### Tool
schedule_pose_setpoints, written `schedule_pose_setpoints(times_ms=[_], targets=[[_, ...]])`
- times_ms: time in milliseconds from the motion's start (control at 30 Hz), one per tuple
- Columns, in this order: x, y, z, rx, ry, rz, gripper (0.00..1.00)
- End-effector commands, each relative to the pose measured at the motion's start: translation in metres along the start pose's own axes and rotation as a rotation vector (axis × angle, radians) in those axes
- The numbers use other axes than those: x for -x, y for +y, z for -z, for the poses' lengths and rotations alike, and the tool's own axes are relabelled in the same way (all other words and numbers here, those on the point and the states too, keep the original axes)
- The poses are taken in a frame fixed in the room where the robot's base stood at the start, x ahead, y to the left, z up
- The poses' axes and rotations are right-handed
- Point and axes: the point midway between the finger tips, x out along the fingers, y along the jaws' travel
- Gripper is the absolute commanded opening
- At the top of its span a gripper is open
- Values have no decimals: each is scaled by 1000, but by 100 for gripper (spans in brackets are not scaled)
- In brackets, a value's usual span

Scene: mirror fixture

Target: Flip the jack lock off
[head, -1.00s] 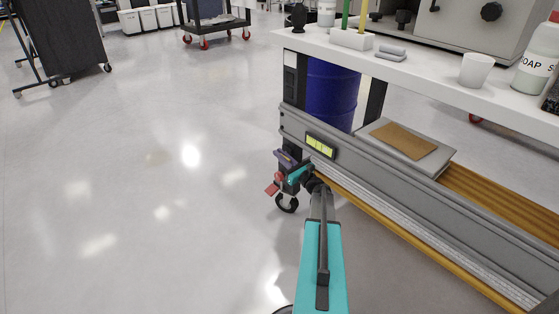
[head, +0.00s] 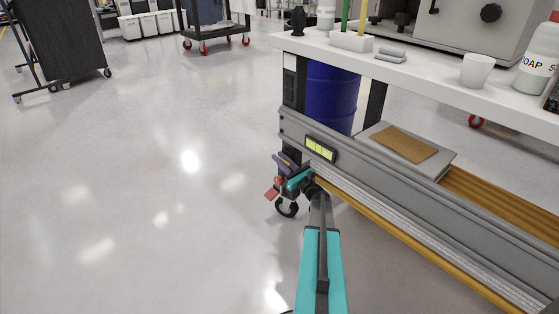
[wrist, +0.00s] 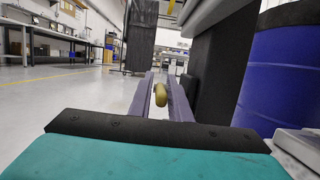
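My gripper (head: 284,160) is low at the near left corner of the grey fixture frame (head: 360,165), just above a caster wheel (head: 287,207). Its two purple fingers stand apart in the wrist view (wrist: 160,88), with a small olive-yellow rounded piece (wrist: 161,95) between them. I cannot tell whether the fingers touch that piece. A red pedal-like piece (head: 271,194) sticks out beside the caster, just below the gripper. I cannot tell for certain which piece is the jack lock; my gripper and wrist partly hide this corner.
A white shelf (head: 430,79) with a cup (head: 476,70) and bottles overhangs the frame. A blue drum (head: 332,97) stands under it. A flat plate with a brown pad (head: 404,143) lies on the frame. The floor (head: 130,190) to the left is clear.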

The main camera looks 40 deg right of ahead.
Motion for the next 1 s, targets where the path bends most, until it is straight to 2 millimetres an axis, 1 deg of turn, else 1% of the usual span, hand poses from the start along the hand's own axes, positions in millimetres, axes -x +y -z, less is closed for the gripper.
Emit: schedule_pose_setpoints(times_ms=[167,267,467,800,1000], targets=[[9,0,-1,0,1,2,17],[19,0,-1,0,1,1,17],[48,0,-2,0,2,2,17],[103,0,-2,-1,1,2,17],[127,0,-1,0,0,1,17]])
